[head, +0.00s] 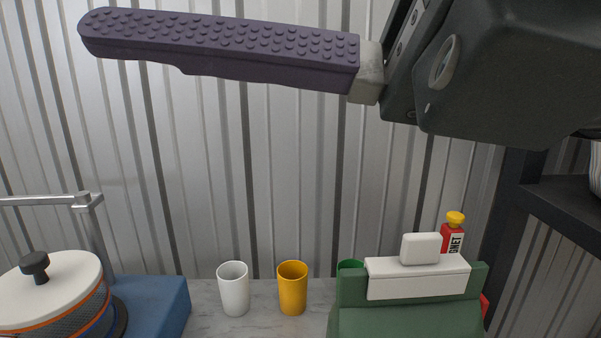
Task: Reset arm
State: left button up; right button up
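My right gripper (100,35) comes in from the upper right and is held high, close to the camera. One long purple finger with a studded pad points left across the top of the head view, in front of the corrugated wall. I cannot make out a second finger apart from it, so the opening does not show. Nothing is seen held at the finger. My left gripper is not in view.
A white cup (234,290), a yellow cup (292,289) and a partly hidden green cup (350,266) stand on the grey counter (207,308). A green chair-like object (405,318), a red bottle (452,238), a white-lidded device (50,280) and a dark shelf frame (565,205) flank them.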

jog(key=w+d+m+t+h, duration=0.7)
jog(key=w+d+m+t, duration=0.45)
jog(key=m+t, duration=0.85)
jog(key=d+f+m+g+h, duration=0.3)
jog(key=d+f+m+h, duration=0.7)
jog(key=m, duration=0.1)
jog(key=s+d+f+m+g+h, duration=0.2)
jog(key=s+d+f+m+g, duration=0.15)
jog(key=f, duration=0.25)
jog(key=s+d+f+m+g+h, duration=0.2)
jog(key=s+d+f+g, duration=0.2)
jog(key=f, duration=0.3)
jog(key=s+d+f+m+g+h, duration=0.3)
jog(key=s+f+g, duration=0.35)
jog(key=s, duration=0.65)
jog(key=a+m+y+p, duration=0.25)
jog(key=a+y, duration=0.25)
jog(key=a, duration=0.4)
notch_tip(320, 180, up, 37)
jog(key=p, duration=3.6)
jog(key=shift+m, duration=0.3)
